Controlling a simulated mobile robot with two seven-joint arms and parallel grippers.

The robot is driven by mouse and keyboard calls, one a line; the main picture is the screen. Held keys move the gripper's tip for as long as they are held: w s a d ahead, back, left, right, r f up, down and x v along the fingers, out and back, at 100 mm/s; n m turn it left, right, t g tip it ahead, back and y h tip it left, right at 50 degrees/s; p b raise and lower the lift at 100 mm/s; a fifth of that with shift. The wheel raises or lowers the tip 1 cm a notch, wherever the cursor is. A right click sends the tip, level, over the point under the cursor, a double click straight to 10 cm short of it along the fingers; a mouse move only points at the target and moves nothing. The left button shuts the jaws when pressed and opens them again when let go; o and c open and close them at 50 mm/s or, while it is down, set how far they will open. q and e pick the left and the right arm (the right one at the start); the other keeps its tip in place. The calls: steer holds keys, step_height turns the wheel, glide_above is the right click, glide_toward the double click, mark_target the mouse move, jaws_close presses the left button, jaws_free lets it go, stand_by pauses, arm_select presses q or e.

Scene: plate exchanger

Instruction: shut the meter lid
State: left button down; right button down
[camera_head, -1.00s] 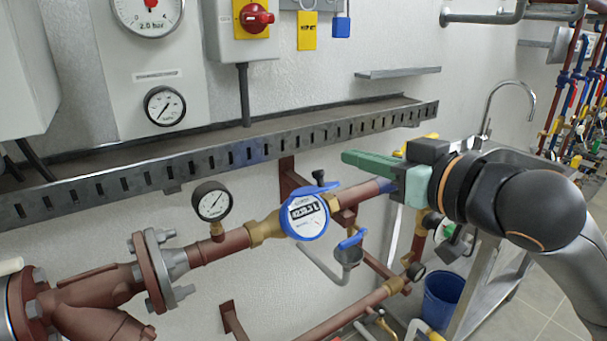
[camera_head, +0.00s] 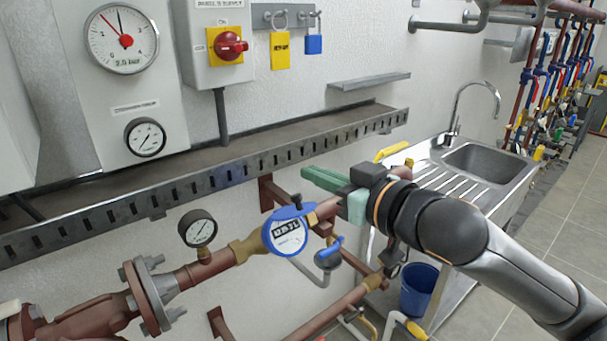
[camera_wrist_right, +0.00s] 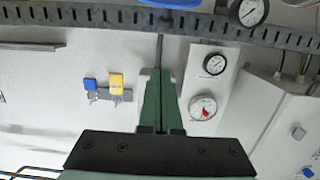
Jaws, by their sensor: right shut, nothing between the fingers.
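The water meter (camera_head: 287,236) is a round white dial with a blue rim, set in the brown pipe. Its blue lid (camera_head: 291,211) stands raised at the top of the dial, which is uncovered and readable. My right gripper (camera_head: 306,174) comes in from the right with its green fingers shut and empty. It is above and slightly right of the meter in the head view, apart from the lid. In the right wrist view, the fingers (camera_wrist_right: 158,73) are together, and a blue piece, probably of the meter, is cut off at the top edge. My left gripper is not in view.
A slotted metal tray (camera_head: 240,172) runs along the wall behind the meter. A small gauge (camera_head: 198,229) stands left of the meter. A blue-handled valve (camera_head: 332,245) and grey funnel (camera_head: 328,260) sit at its lower right. A sink (camera_head: 484,164) is farther right.

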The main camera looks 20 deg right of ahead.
glide_above(303, 210)
steer(key=w, duration=0.2)
steer(key=shift+a+f+p, duration=0.35)
steer(key=shift+a+p, duration=0.05)
steer(key=f, duration=0.1)
steer(key=s+f, duration=0.1)
steer(key=f, duration=0.1)
steer(key=shift+s+d+f, duration=0.1)
steer(key=shift+s+d, duration=0.25)
steer(key=shift+s, duration=0.05)
steer(key=shift+s+f, duration=0.1)
steer(key=shift+f, duration=0.2)
steer(key=shift+b, duration=0.35)
